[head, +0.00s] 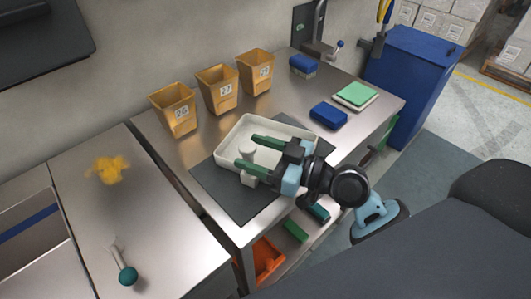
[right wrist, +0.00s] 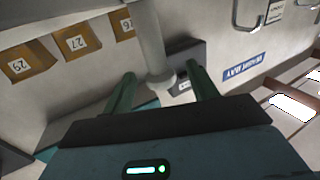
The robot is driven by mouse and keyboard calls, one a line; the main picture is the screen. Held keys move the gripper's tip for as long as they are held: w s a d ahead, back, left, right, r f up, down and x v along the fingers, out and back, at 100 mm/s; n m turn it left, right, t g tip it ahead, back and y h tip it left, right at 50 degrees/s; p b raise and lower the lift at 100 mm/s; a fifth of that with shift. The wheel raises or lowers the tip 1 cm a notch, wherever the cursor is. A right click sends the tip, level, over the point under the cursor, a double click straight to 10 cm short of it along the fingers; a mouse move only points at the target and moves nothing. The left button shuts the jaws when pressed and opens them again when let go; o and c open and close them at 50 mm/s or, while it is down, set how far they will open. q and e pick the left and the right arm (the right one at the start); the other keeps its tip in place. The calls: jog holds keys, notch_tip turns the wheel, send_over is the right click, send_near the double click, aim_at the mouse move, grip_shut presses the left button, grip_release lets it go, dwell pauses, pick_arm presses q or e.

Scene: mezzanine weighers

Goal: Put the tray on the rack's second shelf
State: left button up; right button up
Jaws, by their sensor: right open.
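The white shallow tray (head: 226,153) lies on a dark mat (head: 215,190) on the steel table. My right gripper (head: 247,150) is open, its green fingers reaching left over the tray. A pale post-like object with a wider end (head: 249,180) shows at the fingertips in the head view. In the right wrist view the pale post (right wrist: 147,40) stands between or just beyond the open fingers (right wrist: 160,90); I cannot tell whether they touch it. My left gripper is out of view. I cannot clearly identify the rack or its second shelf.
Three numbered tan bins (head: 218,92) stand behind the tray. Blue items (head: 328,115) and a green stack (head: 355,95) lie to the right. A blue cabinet (head: 410,75) stands beyond. The left bench holds yellow material (head: 108,169) and a teal-ended tool (head: 127,275).

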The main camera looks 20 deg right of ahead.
jog(key=shift+x, duration=1.05)
grip_shut()
